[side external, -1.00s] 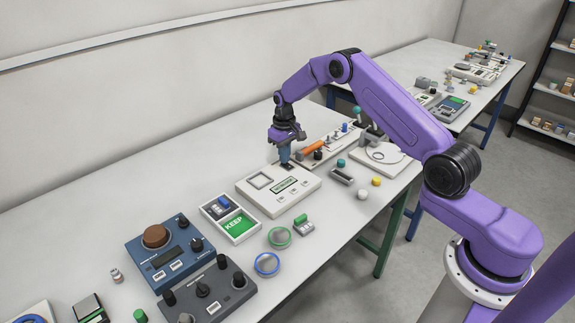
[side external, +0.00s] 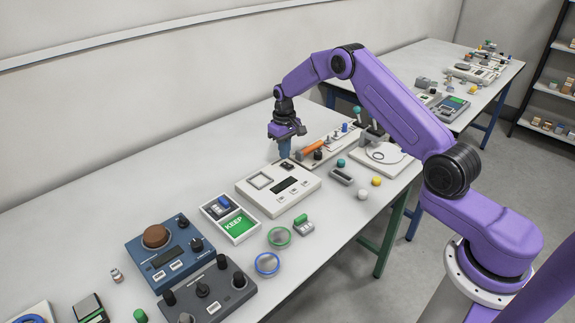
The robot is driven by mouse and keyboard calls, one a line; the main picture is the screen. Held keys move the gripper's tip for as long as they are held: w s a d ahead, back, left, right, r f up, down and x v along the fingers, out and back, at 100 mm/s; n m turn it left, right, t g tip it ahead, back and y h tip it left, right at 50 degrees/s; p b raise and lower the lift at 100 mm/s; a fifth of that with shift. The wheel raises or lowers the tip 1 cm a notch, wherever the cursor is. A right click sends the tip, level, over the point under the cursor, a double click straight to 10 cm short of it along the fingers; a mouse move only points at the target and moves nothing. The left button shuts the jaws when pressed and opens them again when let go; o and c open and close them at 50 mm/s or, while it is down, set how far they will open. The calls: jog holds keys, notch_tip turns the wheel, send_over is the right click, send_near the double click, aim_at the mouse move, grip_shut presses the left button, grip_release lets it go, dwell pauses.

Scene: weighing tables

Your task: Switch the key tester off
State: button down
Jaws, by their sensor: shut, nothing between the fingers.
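A white box (side external: 252,198) with a square light pad, a dark display (side external: 285,185) and a row of small buttons lies mid-table; it looks like the key tester, though I cannot read its label. Its display is dark, with no lit text. A small black switch (side external: 287,165) sits at its far edge. My gripper (side external: 284,155) points down just above that switch, its blue fingers shut and empty. Whether the fingertips touch the switch is hard to tell; they look slightly apart. The switch's exact position is too small to make out.
Green (side external: 279,237) and blue (side external: 267,264) rings lie in front. An orange-handled tool (side external: 314,147) lies right of my gripper.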

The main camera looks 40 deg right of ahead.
aim_at(284, 164)
jog(key=shift+r, duration=2.3)
jog(key=s+a+r+n, duration=0.3)
jog(key=s+a+r, duration=0.3)
jog(key=s+a, duration=0.3)
jog(key=s+a+r+n, duration=0.3)
jog(key=s+a+r, duration=0.3)
jog(key=s+a, duration=0.35)
jog(key=s+d+n, duration=0.2)
jog(key=s+n, duration=0.1)
jog(key=s, duration=1)
jog(key=s+d+r+n, duration=0.1)
jog(key=s+d+n, duration=0.2)
jog(key=s, duration=1.1)
jog(key=shift+s+d+r+n, duration=0.2)
jog(key=shift+d+n, duration=0.1)
jog(key=shift+d, duration=0.05)
